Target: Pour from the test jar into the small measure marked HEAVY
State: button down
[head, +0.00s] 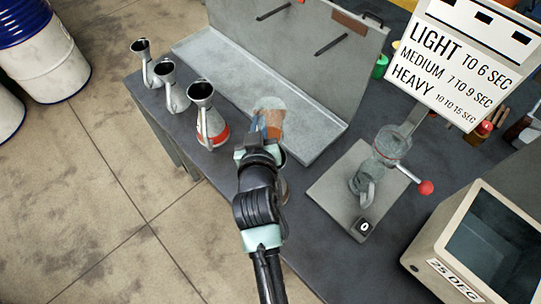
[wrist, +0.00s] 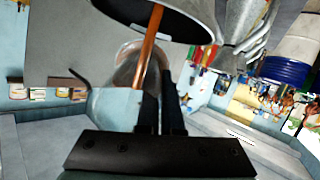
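A clear jar with amber-brown contents, which looks like the test jar (head: 273,119), is at my gripper (head: 262,138) over the pale metal tray. The fingers (wrist: 160,82) are close together at the jar, seemingly on its handle; the exact grip is partly hidden. In the wrist view the clear jar (wrist: 126,70) shows beyond the fingers, with an orange-brown strip across it. Three metal measures stand left of my gripper: a small one (head: 141,52), a middle one (head: 169,76) and a large one (head: 201,92) with a red-orange band. No HEAVY mark is readable on them.
The tray (head: 215,58) has a tall back panel with rods. To the right are a glass device with a red-knobbed lever (head: 404,175) on a plate, a timing sign (head: 455,65) and a box labelled 25 DEG (head: 440,262). Drums (head: 42,50) stand at the left.

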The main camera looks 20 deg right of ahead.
jog(key=shift+s+a+f+t+h+b, duration=0.15)
jog(key=shift+t+b, duration=0.3)
jog(key=shift+b, duration=1.1)
jog(key=shift+d+f+t+h+b, duration=0.15)
jog(key=shift+t+b, duration=0.3)
jog(key=shift+b, duration=1.1)
jog(key=shift+s+a+r+t+h+b, duration=0.15)
jog(key=shift+t+b, duration=0.3)
jog(key=shift+b, duration=1.05)
jog(key=shift+r+t+h+b, duration=0.25)
jog(key=shift+t+b, duration=0.2)
jog(key=shift+b, duration=1.05)
jog(key=shift+s+r+t+h+b, duration=0.15)
jog(key=shift+t+h+b, duration=0.25)
jog(key=shift+b, duration=2)
